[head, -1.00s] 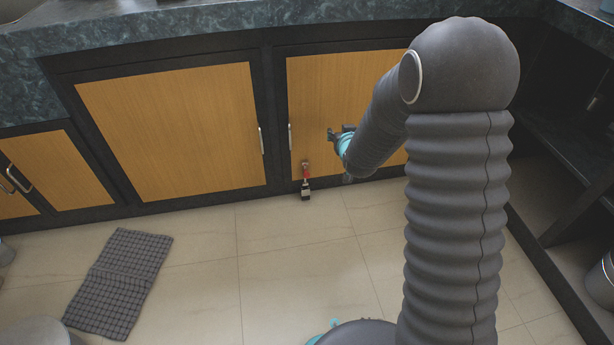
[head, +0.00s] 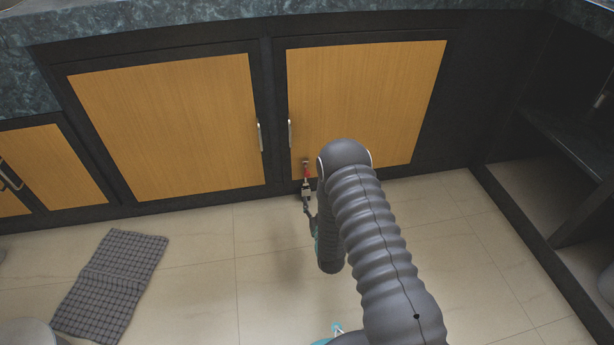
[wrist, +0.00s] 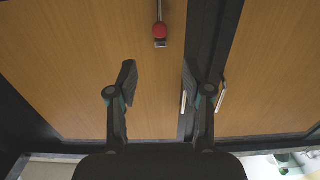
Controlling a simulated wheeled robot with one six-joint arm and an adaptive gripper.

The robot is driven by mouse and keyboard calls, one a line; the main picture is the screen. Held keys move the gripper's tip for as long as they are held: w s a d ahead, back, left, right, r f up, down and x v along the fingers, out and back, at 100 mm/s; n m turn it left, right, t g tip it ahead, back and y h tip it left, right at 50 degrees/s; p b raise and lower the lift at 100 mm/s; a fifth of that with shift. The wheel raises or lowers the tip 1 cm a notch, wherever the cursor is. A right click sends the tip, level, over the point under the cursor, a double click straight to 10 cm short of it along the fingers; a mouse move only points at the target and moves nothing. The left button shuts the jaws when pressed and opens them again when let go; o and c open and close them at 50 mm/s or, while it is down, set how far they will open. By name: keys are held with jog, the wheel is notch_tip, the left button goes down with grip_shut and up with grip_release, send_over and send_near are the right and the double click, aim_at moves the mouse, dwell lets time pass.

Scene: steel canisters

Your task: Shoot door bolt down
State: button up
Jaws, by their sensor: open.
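The door bolt (head: 306,172) is small, with a red part, and sits low near the left edge of the right wooden door (head: 360,95). In the wrist view its round red knob (wrist: 159,31) shows at the top middle, with a thin metal rod above it and a small pale and dark piece below. My gripper (wrist: 158,73) is open, its two dark fingers apart with nothing between them. The knob appears beyond the fingertips, not between them. In the head view my gripper (head: 309,208) is just below the bolt, partly hidden by my arm.
A second wooden door (head: 170,125) is left of the dark post. Door handles (head: 290,133) flank that post; one handle (wrist: 221,94) shows right of my fingers. A grey checked mat (head: 110,285) lies on the tiled floor at left. Open shelving stands at right.

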aim_at(307, 175)
jog(key=b+x, duration=0.1)
jog(key=x, duration=1.2)
jog(key=shift+w+a, duration=0.1)
jog(key=shift+w, duration=0.2)
grip_shut()
